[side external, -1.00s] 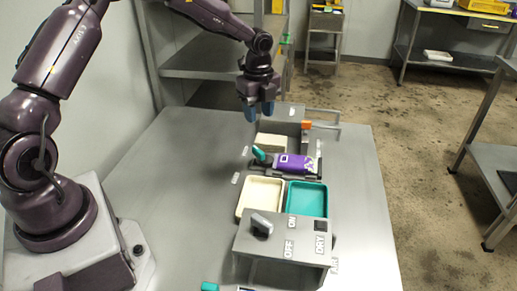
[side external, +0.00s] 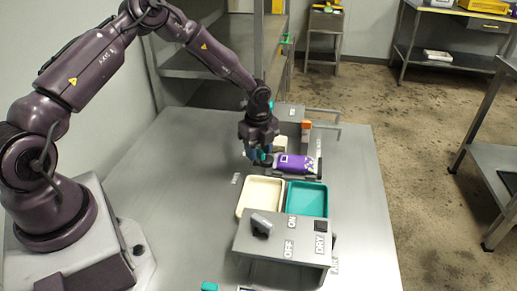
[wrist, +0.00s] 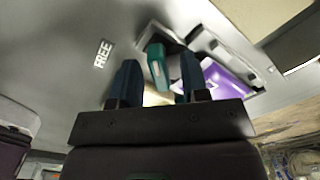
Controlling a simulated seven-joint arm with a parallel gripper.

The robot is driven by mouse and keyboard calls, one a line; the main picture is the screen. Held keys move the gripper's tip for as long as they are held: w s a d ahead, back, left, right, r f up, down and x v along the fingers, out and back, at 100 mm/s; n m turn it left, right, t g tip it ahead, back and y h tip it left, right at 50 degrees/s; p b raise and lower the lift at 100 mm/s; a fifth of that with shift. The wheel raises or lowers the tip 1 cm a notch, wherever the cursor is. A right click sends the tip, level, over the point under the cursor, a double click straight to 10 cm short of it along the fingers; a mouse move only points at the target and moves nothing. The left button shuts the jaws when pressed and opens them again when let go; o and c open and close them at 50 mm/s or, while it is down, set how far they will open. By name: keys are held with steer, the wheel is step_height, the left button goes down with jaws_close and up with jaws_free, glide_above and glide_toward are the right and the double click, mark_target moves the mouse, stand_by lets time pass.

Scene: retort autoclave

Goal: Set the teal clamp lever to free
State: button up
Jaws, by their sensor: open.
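The teal clamp lever (wrist: 157,66) stands between the two blue fingers of my gripper (wrist: 156,85) in the wrist view. My gripper (side external: 258,154) is open and low over the clamp in the side view, where it hides most of the lever. Whether the fingers touch the lever I cannot tell. A purple pouch (side external: 293,163) lies in the clamp, to the right of the lever; it also shows in the wrist view (wrist: 225,82). The FREE label (wrist: 103,54) is on the table surface, left of the lever in the wrist view.
A cream tray (side external: 260,196) and a teal tray (side external: 307,199) sit in front of the clamp. A grey box with a knob and ON, OFF and DRY labels (side external: 285,236) stands nearer. A grey box with an orange part (side external: 305,125) is behind.

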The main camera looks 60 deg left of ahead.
jaws_close()
steer(key=shift+n, duration=0.4)
steer(key=n, duration=0.3)
steer(key=shift+n, duration=0.4)
steer(key=n, duration=0.4)
steer(key=shift+n, duration=0.3)
steer(key=n, duration=0.8)
steer(key=shift+n, duration=0.3)
jaws_free()
